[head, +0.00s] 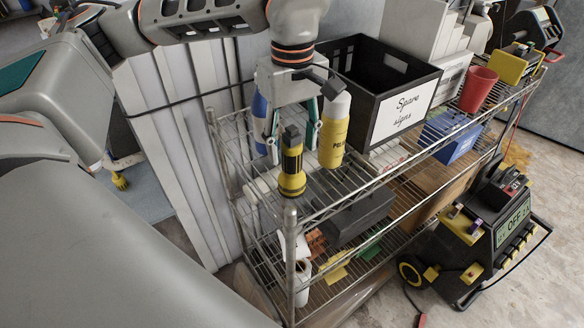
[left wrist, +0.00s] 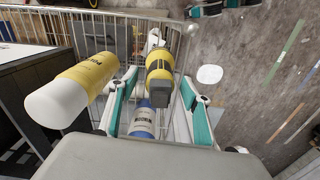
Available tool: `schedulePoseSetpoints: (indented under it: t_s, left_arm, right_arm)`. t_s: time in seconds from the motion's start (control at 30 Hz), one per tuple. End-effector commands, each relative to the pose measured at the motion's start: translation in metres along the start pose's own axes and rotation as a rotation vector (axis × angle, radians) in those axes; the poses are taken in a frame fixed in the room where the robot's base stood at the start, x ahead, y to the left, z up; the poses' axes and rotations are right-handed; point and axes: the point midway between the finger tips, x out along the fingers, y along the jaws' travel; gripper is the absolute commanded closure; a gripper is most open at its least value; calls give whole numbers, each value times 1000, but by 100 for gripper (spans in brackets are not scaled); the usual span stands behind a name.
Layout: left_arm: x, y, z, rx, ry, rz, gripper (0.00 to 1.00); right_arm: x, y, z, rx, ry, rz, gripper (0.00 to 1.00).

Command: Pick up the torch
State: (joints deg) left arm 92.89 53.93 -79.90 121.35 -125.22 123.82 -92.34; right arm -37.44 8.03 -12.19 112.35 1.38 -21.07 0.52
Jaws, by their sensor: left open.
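The torch (head: 291,172), yellow with a black grip and end, stands upright near the front left corner post of the wire shelf (head: 349,197). My left gripper (head: 294,137), with teal-padded fingers, is open and points down at the torch's upper part. In the left wrist view the torch (left wrist: 159,72) shows in the gap between the two open fingers (left wrist: 160,84). No contact shows, and I cannot tell how deep the torch lies between the fingers. My right gripper is not in view.
A yellow polish bottle (head: 334,133) with a white cap stands close right of the gripper. A blue bottle (head: 260,122) stands close left. A black spare signs crate (head: 353,94), a blue bin (head: 451,133) and a red cup (head: 478,90) stand farther along the shelf.

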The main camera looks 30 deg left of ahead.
Motion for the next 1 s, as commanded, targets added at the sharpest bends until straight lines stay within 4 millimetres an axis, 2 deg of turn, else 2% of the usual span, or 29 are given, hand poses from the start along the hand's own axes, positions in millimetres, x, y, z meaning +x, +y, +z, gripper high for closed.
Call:
schedulePoseSetpoints:
  t_s: [0.2, 0.5, 0.53, 0.57, 0.7, 1.0]
  left_arm:
    - [28, -1, -1, -1, -1, -2, 52]
    - [33, -1, -1, 0, 0, 0, 52]
    - [33, -1, -1, 0, 0, 0, 54]
    - [33, -1, -1, 0, 0, -1, 62]
    - [33, -1, -1, 0, 0, -1, 99]
    - [32, -1, -1, 0, 0, 0, 100]
  right_arm:
    - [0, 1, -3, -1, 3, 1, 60]
    - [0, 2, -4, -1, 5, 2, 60]
    - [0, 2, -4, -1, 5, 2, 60]
    - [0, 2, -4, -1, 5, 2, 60]
    - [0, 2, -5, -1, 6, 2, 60]
    - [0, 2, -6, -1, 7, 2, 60]
